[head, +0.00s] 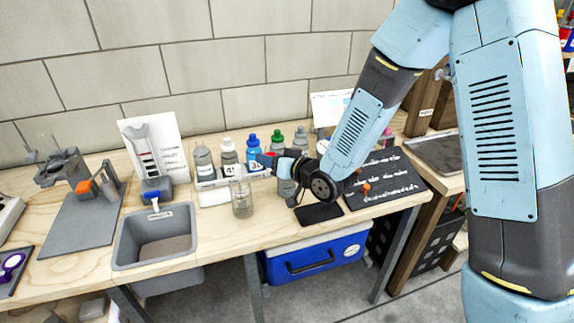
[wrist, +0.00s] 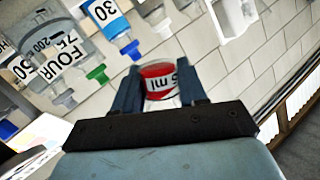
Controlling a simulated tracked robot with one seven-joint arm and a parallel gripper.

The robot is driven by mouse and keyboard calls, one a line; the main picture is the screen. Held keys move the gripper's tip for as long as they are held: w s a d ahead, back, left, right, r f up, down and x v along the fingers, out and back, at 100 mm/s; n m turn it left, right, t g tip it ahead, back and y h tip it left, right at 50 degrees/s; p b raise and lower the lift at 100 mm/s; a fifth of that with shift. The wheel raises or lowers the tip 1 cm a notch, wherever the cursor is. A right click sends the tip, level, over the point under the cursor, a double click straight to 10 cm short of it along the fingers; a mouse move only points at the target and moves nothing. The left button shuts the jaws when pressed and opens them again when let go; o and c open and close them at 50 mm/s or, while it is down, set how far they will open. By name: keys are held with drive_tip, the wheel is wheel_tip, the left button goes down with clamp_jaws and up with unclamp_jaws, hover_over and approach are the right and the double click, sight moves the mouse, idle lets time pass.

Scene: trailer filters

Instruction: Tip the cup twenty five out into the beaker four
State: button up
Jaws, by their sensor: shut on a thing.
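The held cup (wrist: 160,80) shows a red band with white print ending in "5 ml" in the wrist view. My gripper (wrist: 160,88) is shut on it, with one dark finger on each side. In the head view my gripper (head: 267,160) is over the bench, in front of the bottles. A clear vessel marked FOUR (wrist: 62,58) shows at the left of the wrist view, apart from the held cup. In the head view a clear beaker (head: 241,198) stands left of my gripper. Its label is too small to read. The cup's contents are hidden.
Several bottles, including a blue one (head: 253,154) and a green-capped one (head: 277,143), stand behind my gripper. A grey sink (head: 126,252) is at the left. A black board (head: 392,183) lies at the right. A dark mat (head: 318,213) lies at the front edge.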

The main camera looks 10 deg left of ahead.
drive_tip(key=shift+w+d+f+m, duration=0.1)
drive_tip(key=shift+w+m, duration=0.2)
drive_tip(key=shift+w, duration=0.05)
drive_tip(key=shift+w+d+r+m+y, duration=0.35)
drive_tip(key=shift+w+m, duration=0.1)
drive_tip(key=shift+m, duration=0.25)
drive_tip(key=shift+w+d+m+p, duration=0.1)
drive_tip(key=shift+w+m+p, duration=0.15)
drive_tip(key=shift+p, duration=0.2)
drive_tip(key=shift+w+d+r+m+g+y+p, duration=0.1)
drive_tip(key=shift+r+m+g+y+p, duration=0.25)
drive_tip(key=shift+m+p, duration=0.45)
drive_tip(key=shift+f+m+p, duration=0.3)
drive_tip(key=shift+f+m, duration=0.2)
drive_tip(key=shift+m, duration=0.25)
drive_tip(key=shift+r+m+y+p, duration=0.3)
drive_tip(key=shift+m+p, duration=0.5)
idle(1.3)
drive_tip(key=shift+f+m+g+p, duration=0.25)
drive_tip(key=shift+f+m+p, duration=0.2)
drive_tip(key=shift+m+p, duration=0.3)
idle(1.4)
drive_tip(key=shift+r+m+p, duration=0.1)
drive_tip(key=shift+m+p, duration=0.15)
drive_tip(key=shift+p, duration=0.05)
idle(0.4)
